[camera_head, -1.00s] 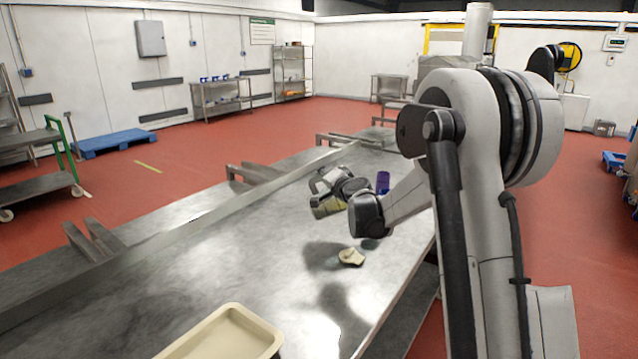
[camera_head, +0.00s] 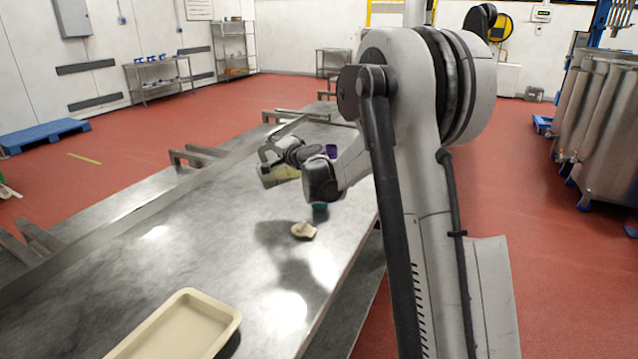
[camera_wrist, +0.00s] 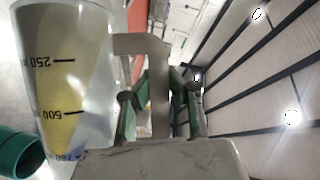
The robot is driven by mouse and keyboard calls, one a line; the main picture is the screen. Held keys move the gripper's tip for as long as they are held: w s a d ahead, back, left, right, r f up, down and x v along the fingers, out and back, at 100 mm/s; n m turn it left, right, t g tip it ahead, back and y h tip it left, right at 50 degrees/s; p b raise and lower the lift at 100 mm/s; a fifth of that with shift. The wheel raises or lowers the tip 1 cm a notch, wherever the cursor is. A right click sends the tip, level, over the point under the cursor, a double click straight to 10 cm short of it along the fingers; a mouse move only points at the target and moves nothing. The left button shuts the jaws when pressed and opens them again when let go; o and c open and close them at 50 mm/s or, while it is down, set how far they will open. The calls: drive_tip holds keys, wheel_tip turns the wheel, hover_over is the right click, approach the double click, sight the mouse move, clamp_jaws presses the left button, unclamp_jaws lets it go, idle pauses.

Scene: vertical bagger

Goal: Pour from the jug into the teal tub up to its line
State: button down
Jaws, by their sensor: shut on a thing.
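My gripper (camera_wrist: 157,100) is shut on the handle (camera_wrist: 158,75) of the clear jug (camera_wrist: 95,60), which has black volume marks. The marks read upside down in the wrist view. Yellow contents show in the jug with a slanted edge. The jug also shows in the head view (camera_head: 282,175), held above the table, left of my wrist. The teal tub (camera_head: 320,208) stands on the table, right of and nearer than the jug. It shows at the lower left of the wrist view (camera_wrist: 20,153), beside the jug's picture. Its line and its contents cannot be made out.
A beige scoop-like piece (camera_head: 304,231) lies on the steel table (camera_head: 190,240) close to the teal tub. A purple container (camera_head: 331,150) stands behind my wrist. A cream tray (camera_head: 225,318) sits at the near end. The table between tray and jug is mostly clear.

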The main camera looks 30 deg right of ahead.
drive_tip(key=shift+d+r, duration=0.4)
idle(0.5)
drive_tip(key=shift+a+f+b, duration=0.1)
drive_tip(key=shift+f+b, duration=0.05)
drive_tip(key=shift+b, duration=0.25)
drive_tip(key=shift+d+r+m, duration=0.3)
drive_tip(key=shift+d+r, duration=0.05)
drive_tip(key=shift+r, duration=0.05)
idle(0.8)
